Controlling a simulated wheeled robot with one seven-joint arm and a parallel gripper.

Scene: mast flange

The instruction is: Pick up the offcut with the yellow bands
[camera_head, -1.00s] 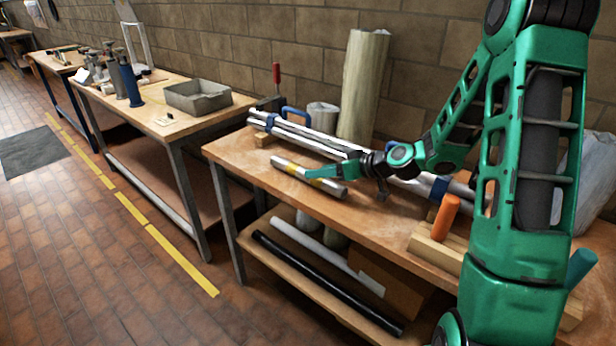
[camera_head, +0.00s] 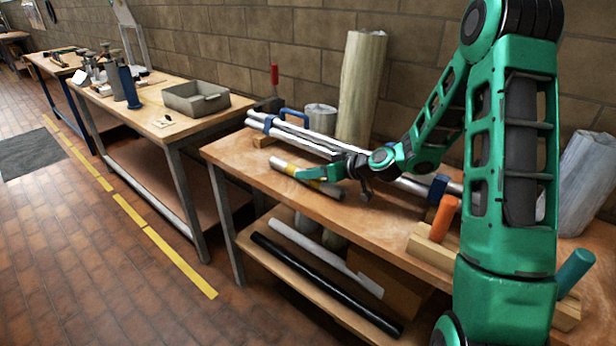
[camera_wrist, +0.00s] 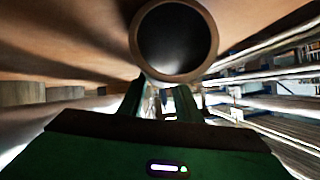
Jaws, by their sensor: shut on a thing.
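The offcut (camera_head: 280,164) is a short grey metal tube with yellow banding, at the front of the near bench (camera_head: 238,156). Its far left end shows beyond my gripper (camera_head: 309,174), and its near right end shows below it. My gripper is shut on the tube around its middle. In the wrist view the tube's round open end (camera_wrist: 215,42), dark inside, fills the upper middle, with my gripper's fingers (camera_wrist: 160,103) below it. I cannot tell whether the tube touches the bench top or is just clear of it.
Long silver tubes (camera_head: 310,138) lie behind, with blue clamps. A wooden block with an orange handle (camera_head: 444,217) stands to the right. A tall wrapped roll (camera_head: 360,90) leans at the wall. The second bench holds a grey tray (camera_head: 196,97). The bench's front left is clear.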

